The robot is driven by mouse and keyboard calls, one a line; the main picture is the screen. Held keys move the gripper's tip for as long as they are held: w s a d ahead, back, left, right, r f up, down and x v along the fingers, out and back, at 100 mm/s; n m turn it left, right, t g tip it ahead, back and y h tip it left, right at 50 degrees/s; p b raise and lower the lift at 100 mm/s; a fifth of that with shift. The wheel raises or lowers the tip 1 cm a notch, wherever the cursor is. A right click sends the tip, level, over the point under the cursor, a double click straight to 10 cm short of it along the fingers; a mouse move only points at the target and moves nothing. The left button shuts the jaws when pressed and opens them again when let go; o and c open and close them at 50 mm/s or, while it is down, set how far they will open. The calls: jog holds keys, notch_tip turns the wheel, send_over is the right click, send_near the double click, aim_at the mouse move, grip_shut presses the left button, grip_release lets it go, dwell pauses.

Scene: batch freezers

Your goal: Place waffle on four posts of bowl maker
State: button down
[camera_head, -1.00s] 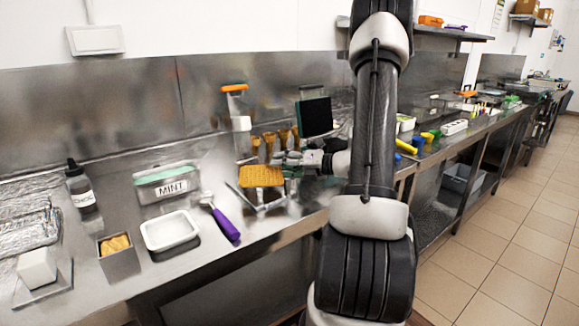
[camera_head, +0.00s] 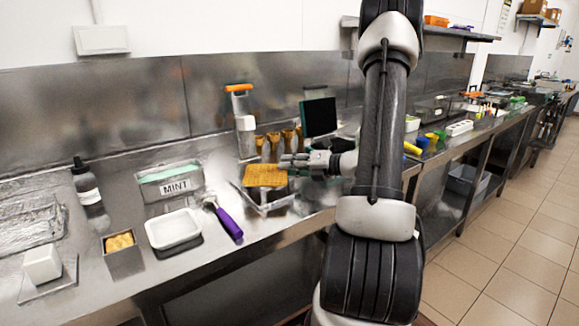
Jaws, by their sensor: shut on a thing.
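The waffle (camera_head: 265,176) is a flat golden square, held level above the bowl maker. My gripper (camera_head: 289,164) reaches in from the right and is shut on the waffle's right side. The bowl maker (camera_head: 268,207) is a metal frame on the counter, directly beneath the waffle. The waffle hides the tops of its posts, so I cannot tell whether the waffle touches them.
A purple-handled scoop (camera_head: 228,222), a white tray (camera_head: 173,229) and a MINT tub (camera_head: 169,182) stand to the left. Several waffle cones (camera_head: 273,141), an orange-topped dispenser (camera_head: 242,120) and a dark screen (camera_head: 318,117) stand behind.

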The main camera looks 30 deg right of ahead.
jog(key=shift+s+f, duration=0.15)
jog(key=shift+s, duration=0.05)
jog(key=c, duration=1.2)
grip_release()
jog(key=shift+o, duration=0.2)
jog(key=v, duration=1.2)
